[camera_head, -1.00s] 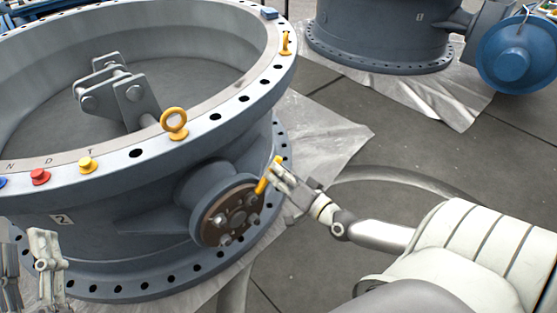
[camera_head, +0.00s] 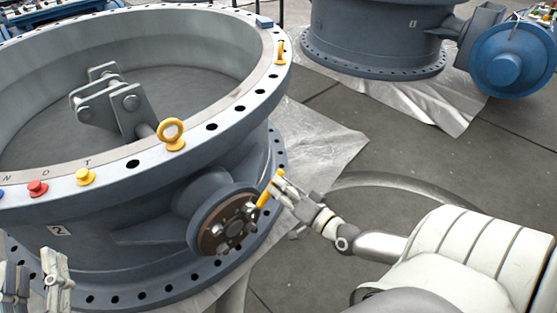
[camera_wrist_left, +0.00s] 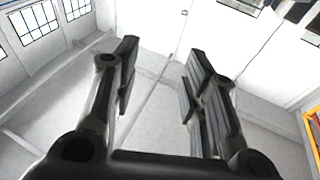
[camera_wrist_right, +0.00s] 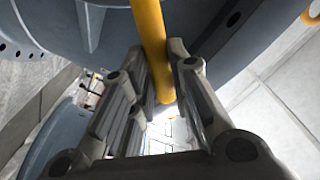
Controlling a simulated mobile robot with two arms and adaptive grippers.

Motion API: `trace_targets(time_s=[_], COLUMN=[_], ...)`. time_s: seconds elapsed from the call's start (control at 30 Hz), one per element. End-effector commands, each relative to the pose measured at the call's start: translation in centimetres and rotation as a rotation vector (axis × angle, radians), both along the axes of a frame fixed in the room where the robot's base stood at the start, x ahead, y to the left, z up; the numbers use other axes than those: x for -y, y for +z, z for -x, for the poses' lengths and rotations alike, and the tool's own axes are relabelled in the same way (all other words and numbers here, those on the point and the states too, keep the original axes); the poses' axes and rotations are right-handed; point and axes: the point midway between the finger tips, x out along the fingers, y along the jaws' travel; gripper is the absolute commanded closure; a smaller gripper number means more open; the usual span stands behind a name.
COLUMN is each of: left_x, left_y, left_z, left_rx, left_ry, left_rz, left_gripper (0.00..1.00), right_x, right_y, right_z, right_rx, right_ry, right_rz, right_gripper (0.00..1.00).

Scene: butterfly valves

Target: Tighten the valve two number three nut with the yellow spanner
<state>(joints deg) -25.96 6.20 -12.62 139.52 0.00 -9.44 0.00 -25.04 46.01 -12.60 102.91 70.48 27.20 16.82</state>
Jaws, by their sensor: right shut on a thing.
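Valve two (camera_head: 60,231) is the large grey ring body marked 2, at the left in the head view. On its side is a round hub flange (camera_head: 222,236) with several nuts around its face; I cannot read which is number three. My right gripper (camera_head: 281,189) is shut on the yellow spanner (camera_head: 268,190) just right of the hub. In the right wrist view the spanner (camera_wrist_right: 150,40) runs up from between the fingers; its far end is out of sight there. My left gripper (camera_wrist_left: 155,85) is open and empty, and shows at the lower left in the head view (camera_head: 35,275).
On the valve's top rim stand a yellow eyebolt (camera_head: 172,134), a red button (camera_head: 37,188), a yellow button (camera_head: 85,177) and a yellow piece (camera_head: 280,52). Another valve (camera_head: 375,35) with a blue disc (camera_head: 510,58) stands behind right. Floor between is clear.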

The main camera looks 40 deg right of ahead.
Motion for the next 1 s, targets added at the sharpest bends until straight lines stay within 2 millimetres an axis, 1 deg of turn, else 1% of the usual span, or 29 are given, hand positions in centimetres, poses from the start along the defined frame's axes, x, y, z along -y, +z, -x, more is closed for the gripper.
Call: trace_targets(time_s=[0.53,0.93,0.97,1.0], left_x=[-0.1,-0.2,-0.2,-0.3], left_y=[-2.1,-2.2,-2.3,-3.0], left_z=[-0.4,-0.4,-0.4,-0.3], left_rx=[-0.120,-0.127,-0.135,-0.164], left_ry=[0.005,0.006,0.006,0.007], left_rz=[-0.032,-0.035,-0.037,-0.046], left_gripper=[0.60,0.60,0.60,0.60], right_x=[0.1,0.1,0.1,0.0], right_y=[0.1,0.2,0.2,0.2], right_z=[1.3,1.2,1.2,1.2], right_rx=[0.002,0.003,0.003,0.003], right_ry=[0.001,0.000,0.000,-0.001], right_rz=[0.001,0.004,0.006,0.009], right_gripper=[1.00,1.00,1.00,1.00])
